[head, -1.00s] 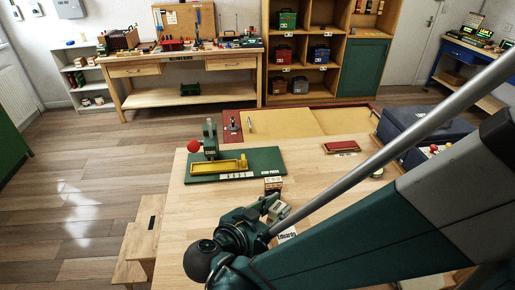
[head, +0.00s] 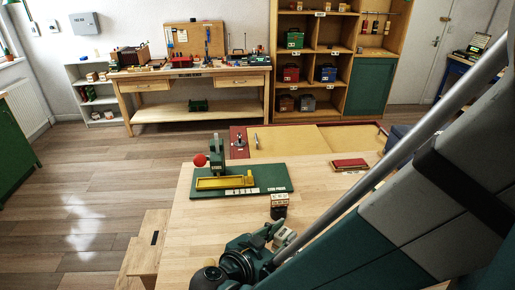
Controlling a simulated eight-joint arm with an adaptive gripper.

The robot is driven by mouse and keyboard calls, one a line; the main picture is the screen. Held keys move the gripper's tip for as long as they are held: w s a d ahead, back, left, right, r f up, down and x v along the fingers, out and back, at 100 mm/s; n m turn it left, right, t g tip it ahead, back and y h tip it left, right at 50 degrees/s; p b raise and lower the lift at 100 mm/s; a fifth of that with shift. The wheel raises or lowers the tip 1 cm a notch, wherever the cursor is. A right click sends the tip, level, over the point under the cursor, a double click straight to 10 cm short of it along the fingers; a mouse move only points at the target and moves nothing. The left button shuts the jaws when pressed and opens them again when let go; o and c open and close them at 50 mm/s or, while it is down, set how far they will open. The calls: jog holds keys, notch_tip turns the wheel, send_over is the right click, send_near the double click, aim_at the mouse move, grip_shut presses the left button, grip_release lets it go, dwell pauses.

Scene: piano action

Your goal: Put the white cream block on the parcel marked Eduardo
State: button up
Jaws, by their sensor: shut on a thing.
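My gripper (head: 272,236) is low in the head view, over the near part of the wooden table (head: 205,228). It is shut on a pale block (head: 285,238), which looks like the white cream block. My arm hides part of the block and much of the table to the right. The parcel marked Eduardo cannot be made out now. I cannot tell whether the held block touches anything below it.
A green press board (head: 270,180) with a yellow tray and red knob stands beyond my gripper. A red flat box (head: 349,165) lies farther right. The table's left side is clear.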

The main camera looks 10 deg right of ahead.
jog(key=o, duration=0.9)
jog(key=shift+r, duration=0.15)
jog(key=shift+p+v, duration=1.5)
jog(key=shift+v, duration=4.5)
